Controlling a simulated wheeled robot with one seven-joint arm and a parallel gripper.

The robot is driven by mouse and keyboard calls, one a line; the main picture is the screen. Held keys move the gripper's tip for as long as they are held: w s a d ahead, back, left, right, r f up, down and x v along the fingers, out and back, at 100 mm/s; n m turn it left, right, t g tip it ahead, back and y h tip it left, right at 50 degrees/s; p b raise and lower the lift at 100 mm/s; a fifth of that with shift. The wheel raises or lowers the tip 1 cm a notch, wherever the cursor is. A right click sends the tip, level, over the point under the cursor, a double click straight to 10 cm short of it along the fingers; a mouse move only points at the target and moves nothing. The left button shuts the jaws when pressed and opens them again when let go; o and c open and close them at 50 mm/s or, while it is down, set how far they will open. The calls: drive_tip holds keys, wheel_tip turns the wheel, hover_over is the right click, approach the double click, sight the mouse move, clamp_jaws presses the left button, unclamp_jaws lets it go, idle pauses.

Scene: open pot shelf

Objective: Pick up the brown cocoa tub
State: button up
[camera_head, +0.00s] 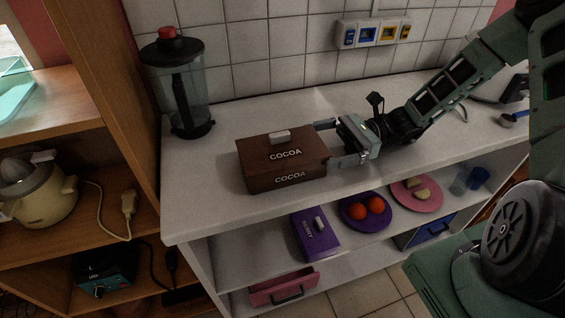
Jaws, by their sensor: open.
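The brown cocoa tub (262,163) is a box with a lid, a pale knob on top and "COCOA" lettering on its lid and front. It stands upright on the pale countertop (215,205), near the front edge. My gripper (328,143) reaches in from the right, low over the counter. Its two fingers are spread apart at the tub's right end, one toward the back and one toward the front. The gap between them looks empty. I cannot tell whether a finger touches the tub.
A blender (181,90) stands behind and left of the tub, near the tiled wall. The shelf below holds a purple box (314,236), a purple plate (352,222) with orange fruit and a pink plate (408,204). A wooden shelf unit (118,110) rises at the left.

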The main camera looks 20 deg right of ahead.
sight(304, 144)
drive_tip(key=a, duration=0.5)
drive_tip(key=shift+c, duration=0.3)
drive_tip(key=shift+r, duration=0.1)
drive_tip(key=c, duration=0.8)
